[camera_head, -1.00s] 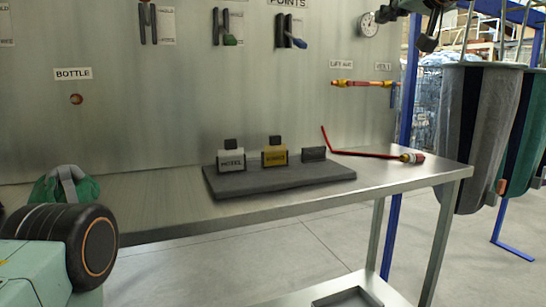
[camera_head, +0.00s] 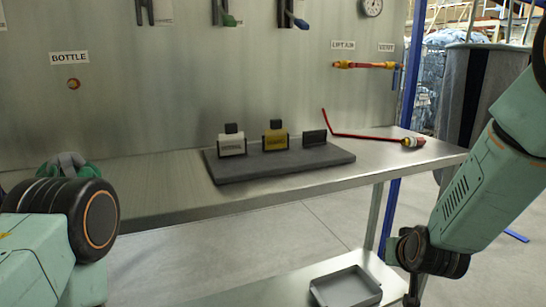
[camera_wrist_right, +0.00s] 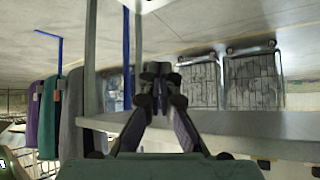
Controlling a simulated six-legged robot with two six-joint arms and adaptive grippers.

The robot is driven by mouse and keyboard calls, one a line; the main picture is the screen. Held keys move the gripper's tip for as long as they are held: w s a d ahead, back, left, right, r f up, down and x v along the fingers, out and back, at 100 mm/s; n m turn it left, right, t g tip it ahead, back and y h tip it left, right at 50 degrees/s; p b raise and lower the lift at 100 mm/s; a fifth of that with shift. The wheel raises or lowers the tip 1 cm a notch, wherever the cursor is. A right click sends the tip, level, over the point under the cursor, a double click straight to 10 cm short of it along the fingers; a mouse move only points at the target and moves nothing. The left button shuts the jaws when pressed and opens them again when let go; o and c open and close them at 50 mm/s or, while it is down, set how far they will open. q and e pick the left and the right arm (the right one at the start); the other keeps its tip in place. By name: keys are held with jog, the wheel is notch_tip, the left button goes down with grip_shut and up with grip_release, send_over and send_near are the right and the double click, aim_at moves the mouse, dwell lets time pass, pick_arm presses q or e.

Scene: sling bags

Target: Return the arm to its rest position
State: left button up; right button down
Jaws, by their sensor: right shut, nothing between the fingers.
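My right arm is in the right of the head view, bent downward in front of the table's right end. My right gripper (camera_wrist_right: 158,78) shows in the right wrist view with its dark fingers together and nothing between them. In the head view its fingers are not clearly seen at the bottom edge. My left arm shows at the lower left of the head view, but its gripper is not seen.
A metal table (camera_head: 165,190) bears a dark grey base (camera_head: 280,166) with small labelled blocks and a red rod (camera_head: 365,137). A grey tray (camera_head: 345,288) lies on the lower shelf. Hanging bags (camera_head: 480,95) are at right; in the wrist view, grey crates (camera_wrist_right: 254,82) show.

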jog(key=s+a+f+n+g+y+p, duration=0.1)
jog(key=s+f+g, duration=0.1)
jog(key=s+f, duration=0.6)
jog(key=s+a+f+g, duration=0.1)
jog(key=s+f+g, duration=0.1)
jog(key=s+f, duration=0.6)
pick_arm(q)
notch_tip(320, 180, up, 3)
jog(key=shift+r+p, duration=0.15)
jog(key=shift+p, duration=0.85)
pick_arm(e)
jog(key=s+f+g, duration=0.2)
jog(key=s+g, duration=0.1)
jog(key=s, duration=0.9)
jog(key=s+a+f+n+g, duration=0.1)
jog(key=s+f+g, duration=0.1)
jog(key=s, duration=1)
jog(key=shift+a+f+g, duration=0.25)
jog(key=shift+f+g, duration=0.05)
jog(key=shift+g, duration=0.1)
pick_arm(q)
jog(key=shift+c, duration=0.5)
jog(key=shift+w+d, duration=0.1)
jog(key=shift+w, duration=0.05)
pick_arm(e)
jog(key=shift+s+d, duration=0.1)
